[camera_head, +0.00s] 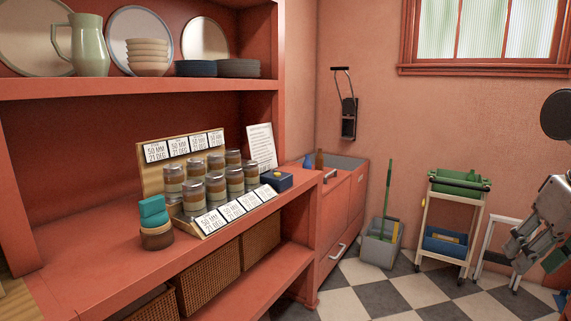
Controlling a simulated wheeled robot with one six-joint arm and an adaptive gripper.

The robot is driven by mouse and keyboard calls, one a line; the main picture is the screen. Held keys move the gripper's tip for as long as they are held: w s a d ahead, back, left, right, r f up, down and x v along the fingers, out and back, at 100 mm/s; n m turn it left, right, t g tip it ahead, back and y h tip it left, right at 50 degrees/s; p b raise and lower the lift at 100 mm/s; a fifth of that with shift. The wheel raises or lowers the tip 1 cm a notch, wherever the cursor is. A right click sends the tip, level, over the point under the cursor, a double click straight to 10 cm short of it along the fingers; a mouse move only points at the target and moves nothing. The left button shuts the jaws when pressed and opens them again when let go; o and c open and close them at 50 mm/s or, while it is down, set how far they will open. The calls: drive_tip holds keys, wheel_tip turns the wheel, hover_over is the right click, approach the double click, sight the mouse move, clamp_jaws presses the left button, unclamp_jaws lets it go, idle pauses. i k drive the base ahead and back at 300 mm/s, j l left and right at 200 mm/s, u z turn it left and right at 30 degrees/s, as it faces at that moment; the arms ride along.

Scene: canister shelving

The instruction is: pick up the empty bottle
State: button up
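I cannot make out a thing that is clearly an empty bottle. Several glass jars (215,187) with silver lids and layered brown and cream contents stand in a stepped wooden rack (149,176) on the red counter. A small blue object (308,161), too small to identify, stands by the sink. My gripper (519,252), grey and metallic, is at the right edge, over the floor and far from the counter.
On the red counter (85,270) are a teal-topped round container (153,222) and a dark blue box (277,180). Dishes fill the upper shelf (120,84). A grey bucket (380,246), a cart (447,217) and a white step stool (495,262) stand on the checkered floor, clear in front.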

sight(319, 159)
drive_tip(key=i+l+u, duration=0.3)
drive_tip(key=i, duration=0.15)
drive_tip(key=i+l+u, duration=0.3)
drive_tip(key=i, duration=0.15)
drive_tip(key=i+l+u, duration=0.1)
drive_tip(key=i+l, duration=1.4)
drive_tip(key=i+l+u, duration=0.15)
drive_tip(key=i+l, duration=0.6)
drive_tip(key=l, duration=0.2)
